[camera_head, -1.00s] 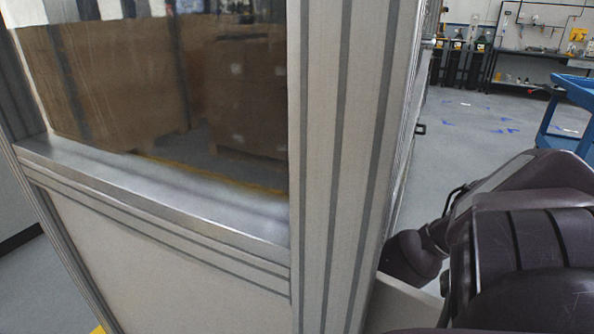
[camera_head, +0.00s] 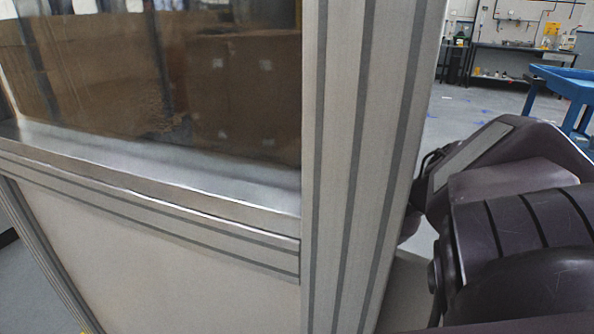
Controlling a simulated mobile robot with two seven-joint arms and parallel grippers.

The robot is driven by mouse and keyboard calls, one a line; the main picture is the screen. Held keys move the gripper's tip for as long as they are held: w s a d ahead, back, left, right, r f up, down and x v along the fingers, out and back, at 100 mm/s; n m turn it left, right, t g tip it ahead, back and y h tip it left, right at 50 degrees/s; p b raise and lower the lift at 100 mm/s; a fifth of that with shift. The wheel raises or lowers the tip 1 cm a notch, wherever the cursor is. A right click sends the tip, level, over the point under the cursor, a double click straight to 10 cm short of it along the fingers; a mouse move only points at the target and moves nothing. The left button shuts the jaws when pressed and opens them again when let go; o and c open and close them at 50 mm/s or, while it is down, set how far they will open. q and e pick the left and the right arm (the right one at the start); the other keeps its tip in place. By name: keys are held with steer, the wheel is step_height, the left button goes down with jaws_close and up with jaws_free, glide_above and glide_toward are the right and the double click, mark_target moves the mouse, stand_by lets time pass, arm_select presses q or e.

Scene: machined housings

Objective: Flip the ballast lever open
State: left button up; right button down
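No ballast lever shows in the head view. My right arm comes in at the lower right as dark purple-brown links, close to the camera. Its gripper is not visible; the far end of the arm passes behind the corner post. My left arm and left gripper are not in view.
A framed enclosure with a metal corner post (camera_head: 338,170), a window (camera_head: 160,85) and a light lower panel (camera_head: 180,275) fills the left and middle, very near. A blue cart (camera_head: 566,85) and a dark workbench (camera_head: 505,65) stand at the back right. Grey floor (camera_head: 465,115) lies open before them.

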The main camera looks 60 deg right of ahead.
stand_by(0.4)
steer(key=c, duration=1.1)
jaws_free()
steer(key=shift+s+d, duration=0.1)
steer(key=v, duration=1)
steer(key=shift+s+d, duration=0.15)
steer(key=shift+d, duration=0.1)
